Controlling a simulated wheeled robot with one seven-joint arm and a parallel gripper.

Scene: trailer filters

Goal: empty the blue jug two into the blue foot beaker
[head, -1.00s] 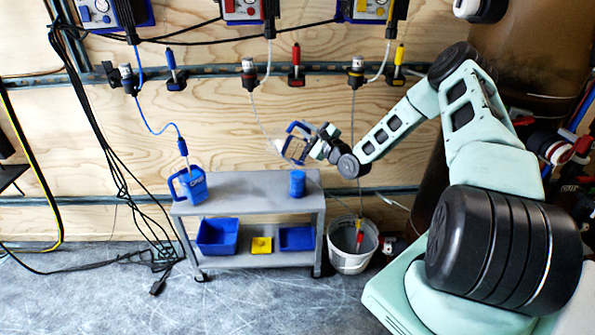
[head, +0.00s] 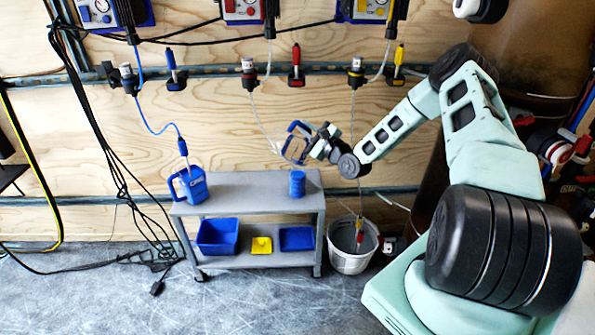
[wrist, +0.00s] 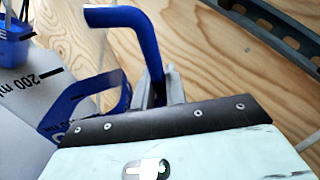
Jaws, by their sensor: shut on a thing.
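My gripper (head: 318,147) is shut on the handle of a blue-framed jug (head: 293,149) with a pale, see-through body. I take it as blue jug two; it is tilted in the air above the cart's right end. In the wrist view the blue handle (wrist: 140,35) runs down between my fingers (wrist: 165,90), and a pale wall with a 200 ml mark shows at the left. The blue foot beaker (head: 297,184) stands upright on the cart's top, below the held jug and apart from it. What is inside the jug and the beaker cannot be seen.
Another blue jug (head: 189,187) stands on the grey cart (head: 245,196) at its left end, with a hose probe in it. Blue bins (head: 217,236) and a yellow one (head: 262,245) sit on the lower shelf. A white bucket (head: 350,262) stands right of the cart.

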